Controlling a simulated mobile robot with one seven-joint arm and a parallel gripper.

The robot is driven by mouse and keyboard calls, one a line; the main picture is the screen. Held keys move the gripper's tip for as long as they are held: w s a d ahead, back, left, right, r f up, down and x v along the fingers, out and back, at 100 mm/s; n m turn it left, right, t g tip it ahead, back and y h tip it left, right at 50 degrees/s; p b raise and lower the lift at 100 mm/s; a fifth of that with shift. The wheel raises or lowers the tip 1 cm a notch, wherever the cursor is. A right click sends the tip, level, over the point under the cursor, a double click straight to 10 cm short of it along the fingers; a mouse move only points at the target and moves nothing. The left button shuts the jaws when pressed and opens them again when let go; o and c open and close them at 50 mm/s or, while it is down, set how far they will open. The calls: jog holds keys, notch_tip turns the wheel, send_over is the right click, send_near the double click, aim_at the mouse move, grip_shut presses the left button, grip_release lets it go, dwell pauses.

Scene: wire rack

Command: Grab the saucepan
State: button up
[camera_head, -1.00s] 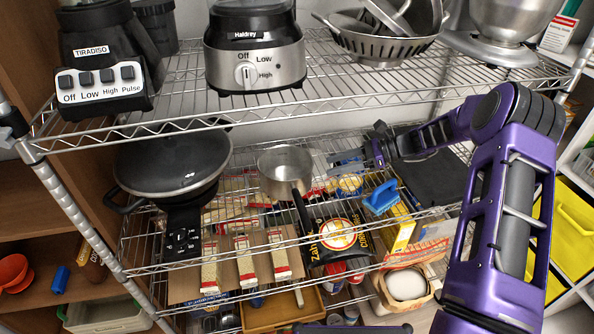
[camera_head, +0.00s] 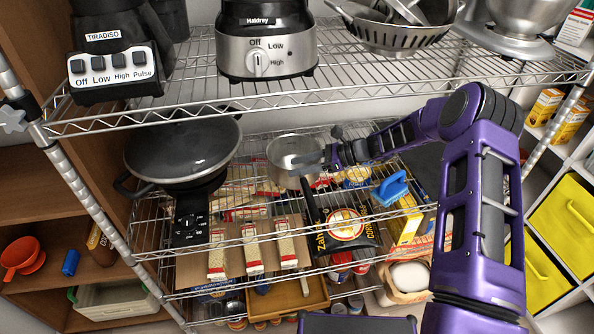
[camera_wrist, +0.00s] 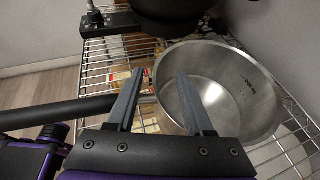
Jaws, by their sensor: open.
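The saucepan (camera_head: 291,153) is a small steel pan with a long dark handle. It sits on the middle wire shelf, handle toward the front. In the wrist view the saucepan (camera_wrist: 240,95) fills the right side, and its dark handle runs to the left behind my fingers. My gripper (camera_head: 315,160) is at the pan's right side in the head view. In the wrist view my gripper (camera_wrist: 158,85) is open, with one finger over the handle side and the other over the pan's near rim. I cannot tell whether either finger touches the pan.
A large dark lidded wok (camera_head: 183,150) stands left of the saucepan. The upper wire shelf (camera_head: 300,100) with a food processor (camera_head: 266,45) hangs above. Right of the pan are a blue-handled item (camera_head: 391,188) and a dark tray. Boxes and a chip bag (camera_head: 345,232) lie below.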

aim_at(282, 170)
jog(key=x, duration=0.3)
jog(key=shift+a+f, duration=0.15)
jog(key=shift+a, duration=0.1)
grip_shut()
dwell(1.1)
